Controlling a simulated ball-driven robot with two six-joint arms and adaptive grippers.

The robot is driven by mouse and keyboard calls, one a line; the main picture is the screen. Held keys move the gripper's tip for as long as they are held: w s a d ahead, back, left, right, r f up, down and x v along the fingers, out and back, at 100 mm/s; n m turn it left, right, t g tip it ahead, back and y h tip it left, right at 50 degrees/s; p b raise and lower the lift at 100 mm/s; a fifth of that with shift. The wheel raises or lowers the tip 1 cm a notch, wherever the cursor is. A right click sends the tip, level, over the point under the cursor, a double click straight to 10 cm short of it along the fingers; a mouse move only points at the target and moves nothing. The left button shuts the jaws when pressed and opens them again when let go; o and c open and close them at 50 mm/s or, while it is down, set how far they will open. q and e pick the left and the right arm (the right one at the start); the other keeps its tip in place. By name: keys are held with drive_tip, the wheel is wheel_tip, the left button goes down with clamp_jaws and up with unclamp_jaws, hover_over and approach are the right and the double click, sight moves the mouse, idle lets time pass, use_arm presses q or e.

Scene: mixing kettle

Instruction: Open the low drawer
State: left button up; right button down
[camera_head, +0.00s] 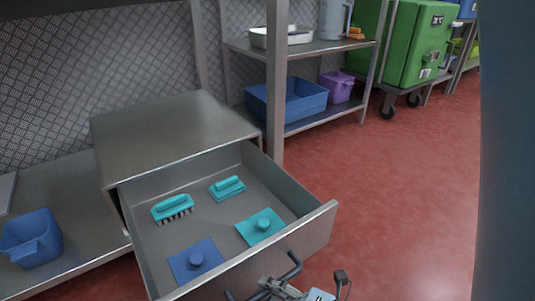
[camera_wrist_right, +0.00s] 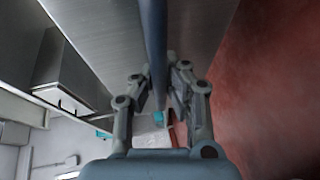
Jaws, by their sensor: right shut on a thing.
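The low drawer (camera_head: 315,226) is pulled far out of its steel cabinet (camera_head: 165,135). Its dark bar handle (camera_head: 292,268) is on the drawer front. My right gripper (camera_head: 280,287) is at the handle, at the bottom of the head view. In the right wrist view the handle (camera_wrist_right: 153,40) runs between the fingers of my right gripper (camera_wrist_right: 156,78), which is shut on it. My left gripper is not in view.
A blue bin (camera_head: 32,240) sits on the lower shelf at left. A rack post (camera_head: 276,80) stands beside the cabinet. Behind are a blue crate (camera_head: 290,100), a purple bin (camera_head: 338,86) and a green cabinet on wheels (camera_head: 412,45). The red floor (camera_head: 400,190) at right is clear.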

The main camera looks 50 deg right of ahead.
drive_tip(key=shift+r, duration=0.1)
drive_tip(key=c, duration=1.3)
unclamp_jaws()
drive_tip(key=shift+c, duration=0.2)
drive_tip(key=v, duration=1.2)
drive_tip(key=shift+d, duration=0.1)
